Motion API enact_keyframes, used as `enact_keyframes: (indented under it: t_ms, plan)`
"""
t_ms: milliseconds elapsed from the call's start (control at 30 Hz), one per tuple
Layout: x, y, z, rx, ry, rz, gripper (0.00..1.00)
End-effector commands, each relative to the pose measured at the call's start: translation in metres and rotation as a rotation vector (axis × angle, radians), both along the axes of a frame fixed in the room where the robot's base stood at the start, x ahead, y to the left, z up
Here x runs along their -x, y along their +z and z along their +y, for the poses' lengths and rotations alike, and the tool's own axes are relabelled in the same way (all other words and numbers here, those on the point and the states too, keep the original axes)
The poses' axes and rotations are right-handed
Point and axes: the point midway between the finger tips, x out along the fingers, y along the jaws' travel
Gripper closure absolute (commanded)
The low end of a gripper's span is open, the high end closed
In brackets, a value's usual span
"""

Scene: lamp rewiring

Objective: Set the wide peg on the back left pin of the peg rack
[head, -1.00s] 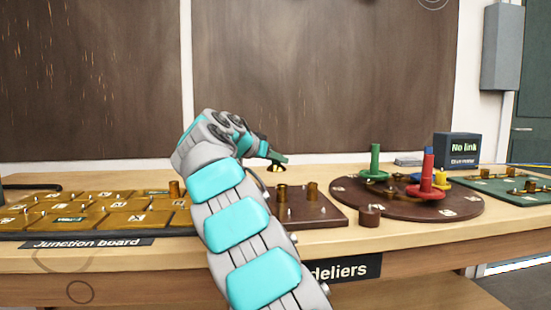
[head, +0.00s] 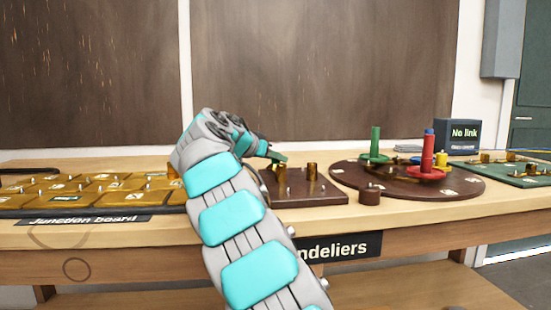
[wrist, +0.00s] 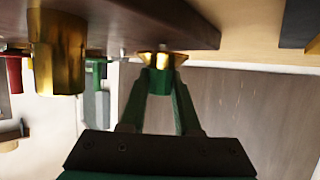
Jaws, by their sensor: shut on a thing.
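My gripper (wrist: 161,92) is shut on the wide peg (wrist: 160,58), a short flared brass piece. In the wrist view, which is upside down, its wide end is close to the top of the brown peg rack (wrist: 200,25). I cannot tell whether it touches the rack or surrounds a pin. In the head view my gripper (head: 277,157) is low over the back left of the peg rack (head: 325,197).
A round brown board (head: 345,180) with a green spindle (head: 375,145) and a red spindle (head: 427,155) stands to the right. The junction board (head: 100,200) is at left. A brass peg (wrist: 57,50) is close beside the gripper.

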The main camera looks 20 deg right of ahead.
Motion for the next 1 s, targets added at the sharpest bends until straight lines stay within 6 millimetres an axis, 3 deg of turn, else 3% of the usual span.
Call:
enact_keyframes:
  t_ms: [533, 567, 833, 1000]
  plan:
    - [0.0000, -0.0101, 0.0001, 0.000, 0.000, 0.000, 1.00]
    - [0.0000, -0.0094, 0.0001, 0.001, 0.000, 0.000, 0.67]
    - [0.0000, -0.0092, 0.0000, 0.000, 0.000, 0.000, 0.37]
    - [0.0000, -0.0092, 0.0000, 0.000, 0.000, 0.000, 0.34]
